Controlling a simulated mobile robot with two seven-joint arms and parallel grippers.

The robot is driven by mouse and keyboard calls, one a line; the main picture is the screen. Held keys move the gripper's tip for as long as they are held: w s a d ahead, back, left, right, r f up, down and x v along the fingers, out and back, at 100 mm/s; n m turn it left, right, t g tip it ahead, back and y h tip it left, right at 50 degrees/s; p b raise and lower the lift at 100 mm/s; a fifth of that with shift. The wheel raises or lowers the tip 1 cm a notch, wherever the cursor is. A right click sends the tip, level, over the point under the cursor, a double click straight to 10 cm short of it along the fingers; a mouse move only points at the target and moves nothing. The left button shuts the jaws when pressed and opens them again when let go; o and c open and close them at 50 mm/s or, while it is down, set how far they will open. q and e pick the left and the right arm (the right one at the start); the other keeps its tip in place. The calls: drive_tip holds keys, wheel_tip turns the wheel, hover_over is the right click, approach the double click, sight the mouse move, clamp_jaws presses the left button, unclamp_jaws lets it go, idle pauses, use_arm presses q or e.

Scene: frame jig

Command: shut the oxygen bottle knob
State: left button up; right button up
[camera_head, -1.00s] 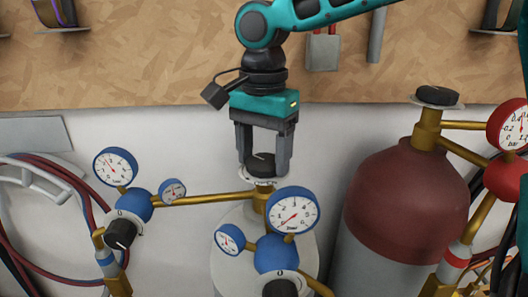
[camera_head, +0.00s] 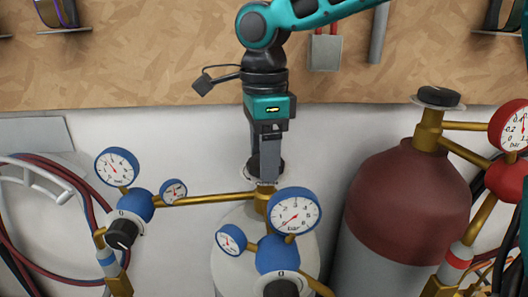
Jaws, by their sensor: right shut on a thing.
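The oxygen bottle (camera_head: 228,272) is the white cylinder in the lower middle, with a brass valve (camera_head: 266,201) and blue regulator (camera_head: 277,256) on it. Its black knob (camera_head: 276,168) sits on top of the valve, largely covered by my right gripper. My right gripper (camera_head: 265,178) points straight down and is shut on the knob. It is turned edge-on, so one finger hides the other. My left gripper is not in view.
A dark red bottle (camera_head: 405,205) with its own black knob (camera_head: 438,96) and red regulator stands at the right. Gauges and a brass pipe (camera_head: 210,199) lie close to the left of the valve. Hoses (camera_head: 85,190) hang at the far left. A wooden board is behind.

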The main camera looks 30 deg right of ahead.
drive_tip(key=shift+r+m, duration=0.1)
drive_tip(key=shift+m, duration=0.2)
drive_tip(key=o, duration=1.1)
drive_tip(key=shift+c, duration=0.2)
wheel_tip(320, 180, up, 13)
idle(0.5)
